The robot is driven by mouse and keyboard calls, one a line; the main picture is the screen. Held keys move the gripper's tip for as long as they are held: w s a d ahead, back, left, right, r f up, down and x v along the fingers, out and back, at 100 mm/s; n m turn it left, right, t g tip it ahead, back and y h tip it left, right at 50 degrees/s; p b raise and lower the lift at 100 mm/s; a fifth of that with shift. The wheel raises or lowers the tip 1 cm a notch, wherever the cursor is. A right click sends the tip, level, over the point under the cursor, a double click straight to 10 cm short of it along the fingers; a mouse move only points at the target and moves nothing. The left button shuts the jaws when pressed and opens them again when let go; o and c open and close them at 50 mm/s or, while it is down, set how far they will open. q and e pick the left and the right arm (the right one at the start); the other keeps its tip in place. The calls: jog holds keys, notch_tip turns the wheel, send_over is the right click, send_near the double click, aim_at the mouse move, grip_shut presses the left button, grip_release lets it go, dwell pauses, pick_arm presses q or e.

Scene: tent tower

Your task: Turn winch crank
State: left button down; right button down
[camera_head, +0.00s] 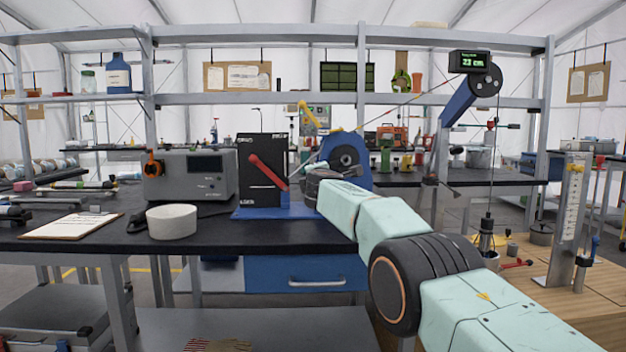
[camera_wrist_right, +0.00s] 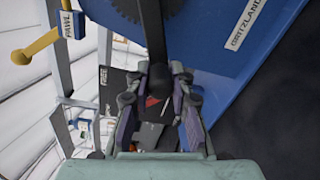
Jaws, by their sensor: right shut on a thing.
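The blue winch (camera_head: 345,152) stands on the dark bench, with a black round hub facing me. In the right wrist view its blue side plate (camera_wrist_right: 235,85) fills the right, and a dark crank arm (camera_wrist_right: 153,35) runs down between my fingers. My right gripper (camera_head: 312,186) is at the front of the winch; in the wrist view the gripper (camera_wrist_right: 158,90) is shut on the crank, whose grip is mostly hidden between the fingers. A yellow pawl lever (camera_head: 312,114) sticks up at the winch's upper left; its ball end (camera_wrist_right: 20,57) also shows. My left gripper is not in view.
A black panel with a red lever (camera_head: 267,172) stands just left of the winch. A grey instrument box (camera_head: 190,175), white round container (camera_head: 172,221) and clipboard (camera_head: 75,226) lie further left. A small green display (camera_head: 469,62) sits atop the boom (camera_head: 470,95); a line hangs to a weight (camera_head: 487,238).

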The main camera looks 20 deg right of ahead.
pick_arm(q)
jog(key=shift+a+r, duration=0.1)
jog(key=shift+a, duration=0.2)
pick_arm(e)
jog(key=shift+r+m, duration=0.3)
jog(key=shift+m, duration=0.1)
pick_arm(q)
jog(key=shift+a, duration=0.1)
pick_arm(e)
jog(key=shift+r, duration=0.1)
jog(key=c, duration=1.2)
grip_release()
jog(key=shift+o, duration=0.2)
